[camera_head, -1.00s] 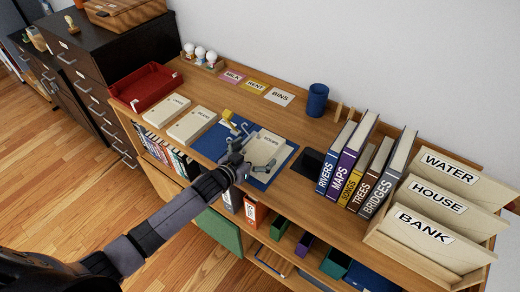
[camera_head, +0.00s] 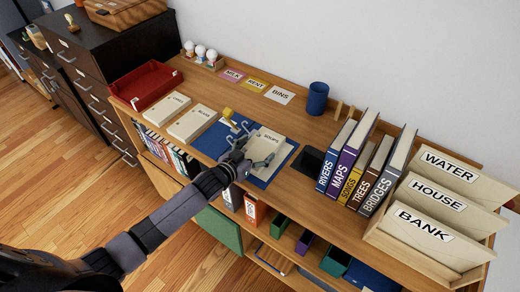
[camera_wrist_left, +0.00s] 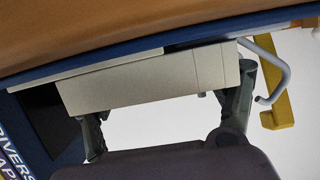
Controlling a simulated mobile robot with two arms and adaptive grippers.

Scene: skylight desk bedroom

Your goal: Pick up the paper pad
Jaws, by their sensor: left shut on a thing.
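The paper pad (camera_head: 266,146) is a thick cream block with a label that seems to read SOUPS. It lies over the blue boards on the wooden desk; I cannot tell whether it is clear of them. My left gripper (camera_head: 254,157) is shut on the pad from its near side. In the left wrist view the pad (camera_wrist_left: 155,80) sits between the two dark fingers, with a blue board edge behind it. Two similar cream pads (camera_head: 192,122) lie to the left. My right gripper is not in view.
Upright books (camera_head: 362,165) and a labelled file rack (camera_head: 425,230) stand on the right. A red tray (camera_head: 145,87) is at the left, a blue cup (camera_head: 317,99) at the back.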

